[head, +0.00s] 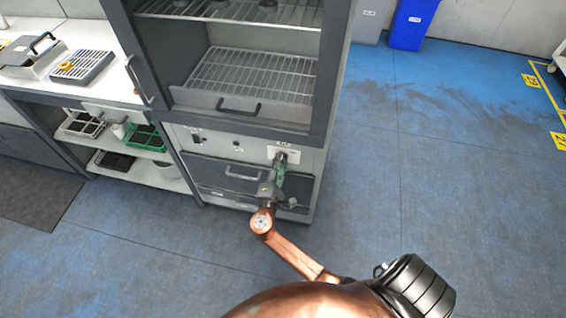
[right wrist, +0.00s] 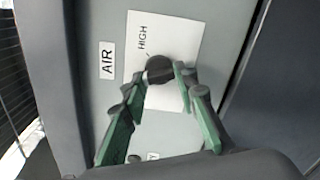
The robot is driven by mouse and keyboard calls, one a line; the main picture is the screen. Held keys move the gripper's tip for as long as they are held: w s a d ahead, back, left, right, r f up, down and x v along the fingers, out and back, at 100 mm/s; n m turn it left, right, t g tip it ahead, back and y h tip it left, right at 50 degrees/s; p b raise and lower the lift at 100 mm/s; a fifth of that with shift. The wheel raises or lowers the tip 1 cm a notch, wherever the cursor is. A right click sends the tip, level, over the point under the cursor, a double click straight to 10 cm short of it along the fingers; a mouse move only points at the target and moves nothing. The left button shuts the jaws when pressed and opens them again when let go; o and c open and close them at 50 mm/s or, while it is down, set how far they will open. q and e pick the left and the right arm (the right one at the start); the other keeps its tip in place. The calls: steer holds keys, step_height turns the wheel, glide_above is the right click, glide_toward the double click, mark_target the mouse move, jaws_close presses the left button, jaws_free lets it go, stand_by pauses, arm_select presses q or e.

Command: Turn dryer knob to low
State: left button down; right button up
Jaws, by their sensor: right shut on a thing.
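The dryer (head: 318,135) is a grey cabinet at the upper middle of the head view. Its dark round knob (right wrist: 160,68) sits on a white label plate (right wrist: 175,30) in the right wrist view. The plate reads HIGH beside the knob; another small label low in that view is mostly hidden. My right gripper (right wrist: 158,80) has its green fingers on either side of the knob, shut on it. In the head view the right gripper (head: 281,165) covers the knob at the dryer's lower right front. My left gripper is not in view.
An AIR label (right wrist: 107,58) is beside the plate. The dryer has wire shelves (head: 250,75) and a drawer handle (head: 242,174) left of the gripper. A bench with racks stands at the left. A blue bin (head: 410,25) is at the back. The floor at right is clear.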

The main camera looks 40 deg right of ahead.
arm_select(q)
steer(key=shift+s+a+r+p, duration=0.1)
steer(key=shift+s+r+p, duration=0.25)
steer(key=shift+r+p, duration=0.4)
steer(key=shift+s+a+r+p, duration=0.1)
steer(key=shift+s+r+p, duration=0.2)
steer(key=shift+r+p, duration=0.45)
arm_select(e)
steer(key=shift+n, duration=2.2)
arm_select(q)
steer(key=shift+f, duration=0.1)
arm_select(e)
steer(key=shift+d+f, duration=0.1)
steer(key=o, duration=1.1)
steer(key=shift+o, duration=0.2)
